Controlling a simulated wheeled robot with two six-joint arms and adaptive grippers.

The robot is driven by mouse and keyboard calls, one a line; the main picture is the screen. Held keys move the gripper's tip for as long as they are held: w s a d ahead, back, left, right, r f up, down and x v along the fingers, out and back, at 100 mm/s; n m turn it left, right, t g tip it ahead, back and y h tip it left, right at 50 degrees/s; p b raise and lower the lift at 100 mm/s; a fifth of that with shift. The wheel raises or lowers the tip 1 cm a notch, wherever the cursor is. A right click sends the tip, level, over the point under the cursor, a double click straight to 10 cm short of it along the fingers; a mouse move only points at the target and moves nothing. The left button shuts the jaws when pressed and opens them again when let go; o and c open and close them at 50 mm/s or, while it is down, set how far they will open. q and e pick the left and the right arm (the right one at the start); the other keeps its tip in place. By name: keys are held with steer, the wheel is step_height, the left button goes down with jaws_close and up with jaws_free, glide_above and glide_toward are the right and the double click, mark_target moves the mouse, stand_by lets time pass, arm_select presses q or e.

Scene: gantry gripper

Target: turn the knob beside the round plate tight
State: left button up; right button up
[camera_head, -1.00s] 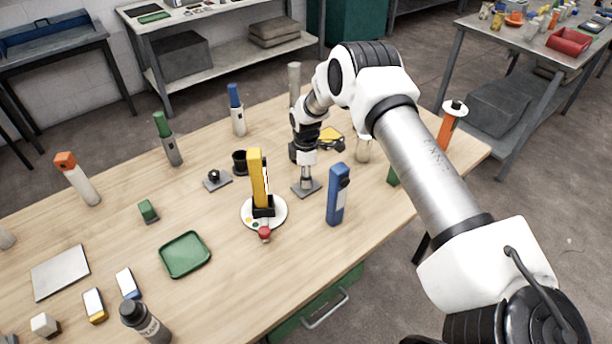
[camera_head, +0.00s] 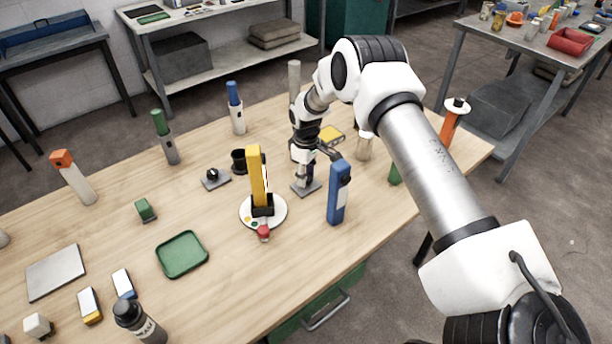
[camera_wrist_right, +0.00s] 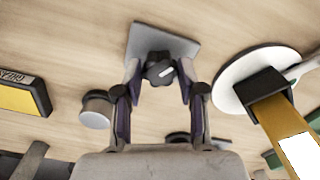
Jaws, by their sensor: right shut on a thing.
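The black knob (camera_wrist_right: 158,68) with a white pointer mark stands on a square grey base plate (camera_wrist_right: 172,40); in the head view this base (camera_head: 305,189) lies just right of the round white plate (camera_head: 277,218). The round plate also shows in the right wrist view (camera_wrist_right: 228,80). A yellow upright block (camera_head: 258,178) stands on it in a black holder. My right gripper (camera_head: 305,177) points down over the base, its fingers shut on the knob from both sides. In the right wrist view the gripper (camera_wrist_right: 158,80) frames the knob. My left gripper is out of view.
A blue upright block (camera_head: 339,195) stands close right of the gripper. A second black knob on a grey base (camera_head: 213,177) and a black cup (camera_head: 239,161) are to the left. A yellow box (camera_head: 331,135) lies behind. The table in front of the green tray (camera_head: 182,254) is partly clear.

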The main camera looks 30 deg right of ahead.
steer(key=m, duration=0.3)
steer(key=shift+s+f+m, duration=0.2)
steer(key=shift+f+m, duration=0.05)
steer(key=shift+m, duration=0.05)
steer(key=m, duration=0.3)
steer(key=shift+m, duration=0.3)
steer(key=m, duration=0.3)
steer(key=shift+m, duration=0.4)
steer(key=m, duration=0.3)
steer(key=shift+m+p, duration=0.3)
steer(key=m, duration=0.3)
steer(key=shift+r+m+p, duration=0.1)
steer(key=shift+m+p, duration=0.2)
steer(key=m, duration=0.3)
steer(key=shift+m+p, duration=0.3)
steer(key=shift+p, duration=0.05)
steer(key=m+p, duration=0.1)
steer(key=m, duration=0.3)
steer(key=shift+m, duration=1.5)
